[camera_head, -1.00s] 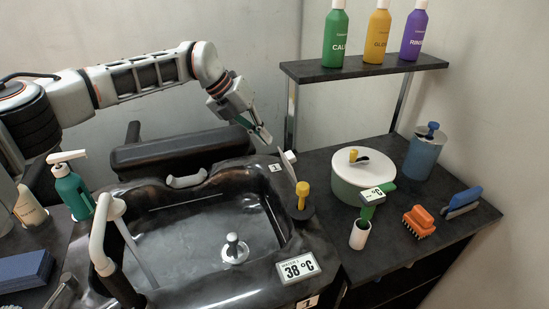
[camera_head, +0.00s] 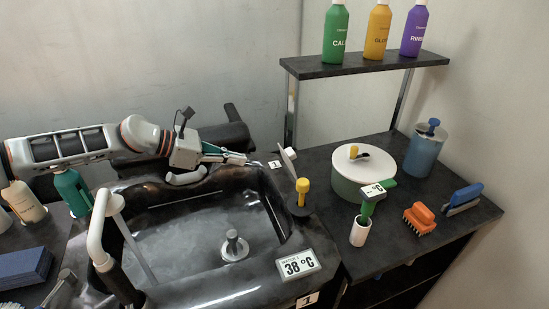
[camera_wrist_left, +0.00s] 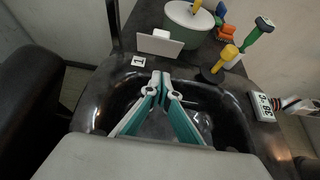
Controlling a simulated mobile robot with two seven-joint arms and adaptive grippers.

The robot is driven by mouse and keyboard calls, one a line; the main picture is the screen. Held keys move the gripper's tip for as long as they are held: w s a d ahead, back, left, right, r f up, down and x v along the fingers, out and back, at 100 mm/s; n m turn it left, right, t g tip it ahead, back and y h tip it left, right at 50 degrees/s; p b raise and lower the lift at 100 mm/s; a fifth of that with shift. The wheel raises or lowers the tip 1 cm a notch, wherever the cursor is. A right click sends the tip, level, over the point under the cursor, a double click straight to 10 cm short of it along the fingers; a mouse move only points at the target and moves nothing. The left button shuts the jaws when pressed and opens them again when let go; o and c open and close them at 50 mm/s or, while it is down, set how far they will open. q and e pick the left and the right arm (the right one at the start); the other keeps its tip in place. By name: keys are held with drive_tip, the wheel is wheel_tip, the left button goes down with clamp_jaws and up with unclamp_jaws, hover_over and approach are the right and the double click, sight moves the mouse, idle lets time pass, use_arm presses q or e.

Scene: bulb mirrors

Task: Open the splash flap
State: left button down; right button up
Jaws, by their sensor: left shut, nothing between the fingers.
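A pale flat plate (camera_head: 287,163), which looks like the splash flap, stands edge-on at the basin's back right rim. In the left wrist view it shows as a whitish upright plate (camera_wrist_left: 161,46) with a small white block on top. My left gripper (camera_head: 244,158) is shut and empty over the back rim, left of the plate and apart from it. In the left wrist view its closed fingertips (camera_wrist_left: 160,78) point toward the plate. The black basin (camera_head: 165,213) holds a grey-topped drain plug (camera_head: 235,247). My right gripper is not in view.
A yellow-handled knob (camera_head: 302,190) stands close right of the plate. A white faucet (camera_head: 97,236) rises at the basin's left. A shelf (camera_head: 362,66) with bottles stands above.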

use_arm(q)
approach(287, 161)
wheel_tip(287, 161, down, 4)
drive_tip(key=d, duration=0.1)
drive_tip(key=shift+w+d+r+p, duration=0.25)
drive_tip(key=shift+w+d+p, duration=0.15)
drive_tip(key=shift+d, duration=0.2)
drive_tip(key=shift+w+d+r+p, duration=0.3)
drive_tip(key=shift+w+d, duration=0.15)
drive_tip(key=shift+d, duration=0.15)
drive_tip(key=shift+w+d+r, duration=0.1)
drive_tip(key=shift+w+d, duration=0.15)
drive_tip(key=shift+d, duration=0.3)
